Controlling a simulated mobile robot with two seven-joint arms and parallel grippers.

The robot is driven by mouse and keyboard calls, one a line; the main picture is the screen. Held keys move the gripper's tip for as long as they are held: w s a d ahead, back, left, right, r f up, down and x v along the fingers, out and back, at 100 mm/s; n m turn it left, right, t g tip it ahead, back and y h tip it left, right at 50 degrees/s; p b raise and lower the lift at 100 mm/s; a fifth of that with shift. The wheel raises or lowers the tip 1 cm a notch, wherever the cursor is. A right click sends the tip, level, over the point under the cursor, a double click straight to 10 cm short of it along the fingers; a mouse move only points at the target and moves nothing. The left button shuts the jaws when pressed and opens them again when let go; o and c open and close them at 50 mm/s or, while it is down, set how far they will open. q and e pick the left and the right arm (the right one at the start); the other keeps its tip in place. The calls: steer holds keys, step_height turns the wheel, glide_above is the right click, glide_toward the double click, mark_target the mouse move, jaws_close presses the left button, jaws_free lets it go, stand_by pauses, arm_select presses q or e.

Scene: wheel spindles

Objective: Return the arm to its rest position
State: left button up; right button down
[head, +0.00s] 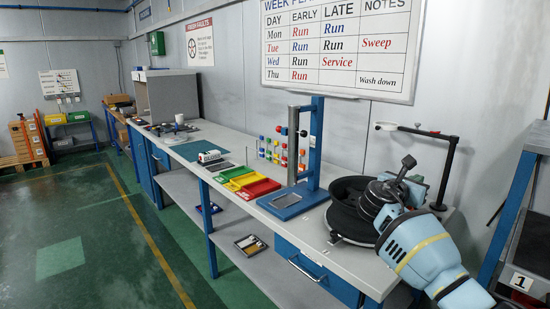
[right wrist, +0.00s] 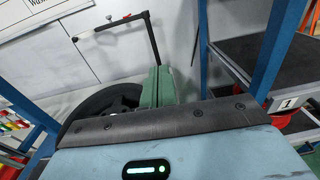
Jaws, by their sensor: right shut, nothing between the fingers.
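My right arm comes in from the lower right of the head view, with its right gripper (head: 416,186) above the right end of the bench (head: 374,277). The right gripper's green fingers also show in the right wrist view (right wrist: 158,86). They are shut together with nothing between them. In the head view the arm's wrist hides part of a black wheel-like round part (head: 345,222) lying on the bench. This round part shows behind the fingers in the wrist view (right wrist: 88,108). My left gripper is not in view.
A black stand with a crossarm (head: 447,165) rises close behind the right gripper. A blue press-like frame (head: 317,140) stands left of it. Green, yellow and red trays (head: 258,189) lie further left. A blue shelf rack (head: 507,210) stands at right. The floor (head: 75,250) left of the bench is clear.

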steer(key=s+d+f+g+y, duration=0.1)
steer(key=s+d+f, duration=0.15)
steer(key=f, duration=0.45)
steer(key=s+d+f+g, duration=0.1)
steer(key=d+f, duration=0.2)
steer(key=f, duration=0.4)
steer(key=s+d+f+m+g, duration=0.35)
steer(key=s+d+f, duration=0.75)
steer(key=s+f, duration=0.5)
steer(key=w+a+r+m+t+y, duration=0.4)
steer(key=w+a+m+t+y, duration=0.8)
steer(key=m, duration=0.7)
steer(key=s+a+f+g+y, duration=0.1)
steer(key=s+a+f+g, duration=0.1)
steer(key=s+a+f, duration=0.55)
steer(key=s+a+f+g, duration=0.3)
steer(key=s+a+f, duration=0.1)
steer(key=s+f, duration=0.55)
steer(key=s+a+f+g+y, duration=0.1)
steer(key=s+a, duration=0.3)
steer(key=s, duration=0.9)
steer(key=s+a+f+m+g, duration=0.1)
steer(key=s+a, duration=0.4)
steer(key=s, duration=0.9)
step_height(320, 180, down, 2)
steer(key=shift+s+a+f+g+y, duration=0.2)
steer(key=shift+s+g+y, duration=0.15)
steer(key=shift+g, duration=0.3)
